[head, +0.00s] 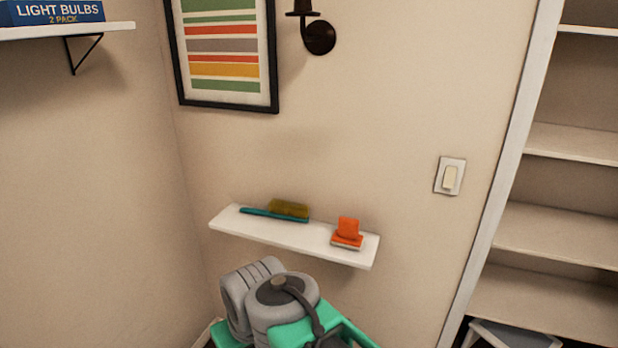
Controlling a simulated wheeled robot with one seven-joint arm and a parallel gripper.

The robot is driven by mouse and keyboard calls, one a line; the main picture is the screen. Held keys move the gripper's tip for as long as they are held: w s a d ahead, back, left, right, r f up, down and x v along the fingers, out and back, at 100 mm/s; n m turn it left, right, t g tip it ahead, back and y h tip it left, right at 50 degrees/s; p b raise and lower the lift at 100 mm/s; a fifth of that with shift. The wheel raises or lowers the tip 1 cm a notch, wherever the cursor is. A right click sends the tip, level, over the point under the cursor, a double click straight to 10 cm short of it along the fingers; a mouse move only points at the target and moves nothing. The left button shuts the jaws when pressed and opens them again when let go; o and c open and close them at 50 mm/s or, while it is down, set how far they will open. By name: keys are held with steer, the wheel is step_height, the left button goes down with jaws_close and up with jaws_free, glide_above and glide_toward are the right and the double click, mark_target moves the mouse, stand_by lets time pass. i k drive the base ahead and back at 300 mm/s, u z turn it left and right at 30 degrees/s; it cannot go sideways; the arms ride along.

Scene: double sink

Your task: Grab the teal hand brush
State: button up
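The teal hand brush (273,214) lies on the left part of a small white wall shelf (281,233). Its thin teal handle points left, and its olive-yellow bristles are at the right end, facing up. Nothing covers it in the head view. No gripper fingers show in this view, so I cannot see whether my gripper is open or shut.
A framed striped picture (223,50), a dark wall sconce (319,37) and a light switch (450,176) are on the wall. Shelving (560,220) stands at right.

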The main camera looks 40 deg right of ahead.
mark_target(255, 211)
steer(key=z, duration=0.15)
steer(key=i, duration=0.75)
steer(key=u, duration=0.8)
steer(key=i, duration=0.55)
steer(key=u, duration=0.65)
